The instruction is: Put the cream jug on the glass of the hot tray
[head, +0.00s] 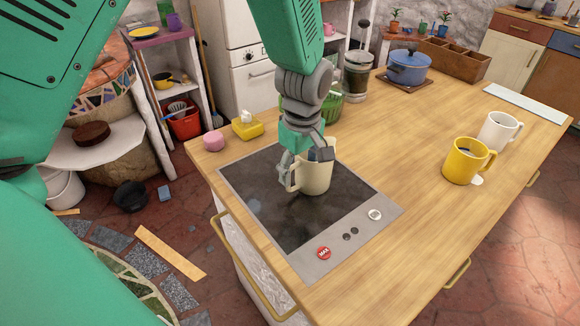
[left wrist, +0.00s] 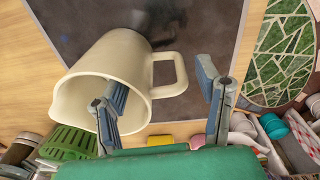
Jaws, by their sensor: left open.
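The cream jug (head: 317,179) stands upright on the dark glass of the hot tray (head: 260,205), towards its right back edge. The jug also shows in the left wrist view (left wrist: 85,92), with its handle (left wrist: 182,72) to the right and its spout to the left. My left gripper (head: 307,156) is open at the top of the jug. In the left wrist view my left gripper (left wrist: 163,80) has one finger at the jug's mouth, seemingly inside it, and the other beyond the handle. Contact cannot be told. My right gripper is not in view.
A yellow mug (head: 462,162) and a white mug (head: 497,131) stand to the right on the wooden counter. A blue pot (head: 408,68), a yellow tissue box (head: 247,127) and a pink pot (head: 213,141) stand farther back.

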